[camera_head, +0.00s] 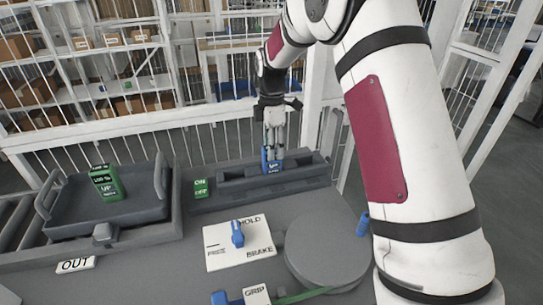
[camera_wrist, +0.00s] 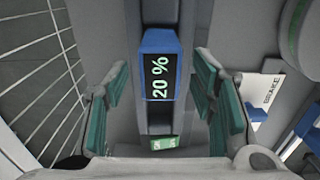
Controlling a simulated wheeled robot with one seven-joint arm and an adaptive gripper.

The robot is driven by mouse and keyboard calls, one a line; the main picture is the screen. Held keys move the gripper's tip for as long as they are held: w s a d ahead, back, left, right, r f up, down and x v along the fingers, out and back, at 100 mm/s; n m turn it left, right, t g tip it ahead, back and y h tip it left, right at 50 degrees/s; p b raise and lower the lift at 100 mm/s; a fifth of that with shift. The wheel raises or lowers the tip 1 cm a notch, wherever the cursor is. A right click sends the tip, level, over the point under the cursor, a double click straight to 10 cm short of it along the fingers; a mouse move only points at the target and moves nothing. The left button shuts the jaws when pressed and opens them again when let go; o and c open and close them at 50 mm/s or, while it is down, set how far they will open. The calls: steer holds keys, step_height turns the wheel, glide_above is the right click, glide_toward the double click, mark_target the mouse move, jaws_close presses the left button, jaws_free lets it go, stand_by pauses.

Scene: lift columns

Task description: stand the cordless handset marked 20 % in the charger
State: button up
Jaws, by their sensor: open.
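The blue handset marked 20 % (camera_wrist: 160,80) lies between my finger pads in the wrist view, its dark display facing the camera. In the head view a blue block (camera_head: 271,165) stands upright at the long dark grey trough-like block (camera_head: 308,172), directly below my gripper (camera_head: 273,148). How deep it sits there is hidden. My gripper is open, its teal-padded fingers on either side of the handset with gaps showing in the wrist view (camera_wrist: 160,88). I cannot tell for sure which part is the charger.
A green block with labels (camera_head: 107,183) stands in the grey tray (camera_head: 65,228) at left. White bars rise behind.

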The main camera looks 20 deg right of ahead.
step_height(320, 180, up, 8)
steer(key=shift+f+b, duration=0.15)
steer(key=shift+b, duration=0.25)
steer(key=shift+s+r, duration=0.1)
steer(key=shift+r, duration=0.2)
steer(key=s+r+m+t, duration=0.1)
steer(key=s+r+m, duration=0.4)
steer(key=s, duration=0.4)
steer(key=s+r+m+t, duration=0.1)
steer(key=s+r+m, duration=0.4)
steer(key=s, duration=0.4)
steer(key=s+f+m+t, duration=0.2)
steer(key=s+m, duration=0.6)
steer(key=s, duration=1)
steer(key=shift+s+d+f, duration=0.15)
steer(key=shift+s+f, duration=0.05)
steer(key=shift+s, duration=0.15)
